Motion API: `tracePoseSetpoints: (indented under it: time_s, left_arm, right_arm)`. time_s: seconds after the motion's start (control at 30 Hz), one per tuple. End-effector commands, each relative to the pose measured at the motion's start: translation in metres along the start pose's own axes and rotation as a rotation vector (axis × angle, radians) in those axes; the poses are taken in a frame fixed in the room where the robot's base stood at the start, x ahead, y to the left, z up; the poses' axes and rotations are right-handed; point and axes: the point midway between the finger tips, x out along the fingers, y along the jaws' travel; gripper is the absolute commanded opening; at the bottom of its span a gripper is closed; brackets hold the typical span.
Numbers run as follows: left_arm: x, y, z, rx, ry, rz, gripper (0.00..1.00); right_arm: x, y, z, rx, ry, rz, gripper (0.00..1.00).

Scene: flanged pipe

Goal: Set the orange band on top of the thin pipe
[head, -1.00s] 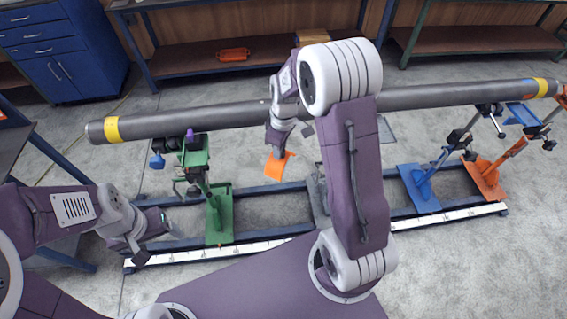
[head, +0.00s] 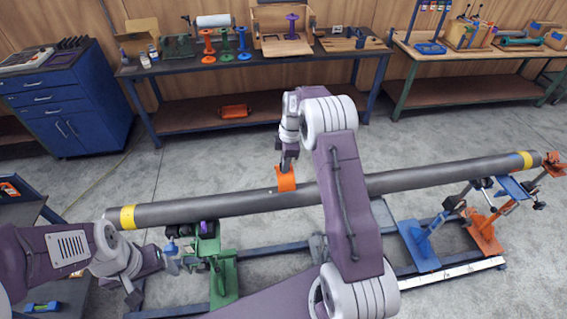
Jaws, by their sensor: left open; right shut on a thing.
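The long grey pipe (head: 430,178) with a yellow ring near each end lies across the picture on its stands. My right gripper (head: 287,166) is shut on the curved orange band (head: 286,182). It holds the band at the pipe's middle, where the band overlaps the pipe's upper part in the picture. I cannot tell whether band and pipe touch. My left gripper (head: 170,258) is open and empty, below the pipe's left end and left of the green stand.
A green stand (head: 223,278) is under the pipe's left part. A blue stand (head: 418,245) and an orange stand (head: 484,232) are at the right. Workbenches with spools (head: 208,42) and tools line the wall. A blue drawer cabinet (head: 65,98) is at the left.

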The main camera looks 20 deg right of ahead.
Motion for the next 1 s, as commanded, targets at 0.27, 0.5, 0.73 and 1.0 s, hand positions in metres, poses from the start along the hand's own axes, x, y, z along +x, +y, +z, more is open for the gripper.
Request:
tracePoseSetpoints:
  time_s: [0.27, 0.5, 0.73, 1.0]
  left_arm:
    - [0.019, 0.0, 0.002, 0.0, 0.001, 0.0, 0.74]
    - [0.036, -0.001, 0.003, 0.0, 0.001, 0.0, 0.74]
    - [0.052, -0.001, 0.005, 0.0, 0.001, 0.0, 0.74]
    - [0.071, -0.001, 0.007, 0.0, 0.001, 0.0, 0.74]
  right_arm:
    - [0.025, 0.0, 0.003, 0.0, 0.0, 0.0, 0.0]
    - [0.049, -0.001, 0.005, 0.0, 0.0, -0.001, 0.0]
    - [0.071, -0.001, 0.008, 0.001, 0.0, 0.0, 0.0]
    - [0.097, -0.001, 0.011, 0.0, 0.0, -0.001, 0.0]
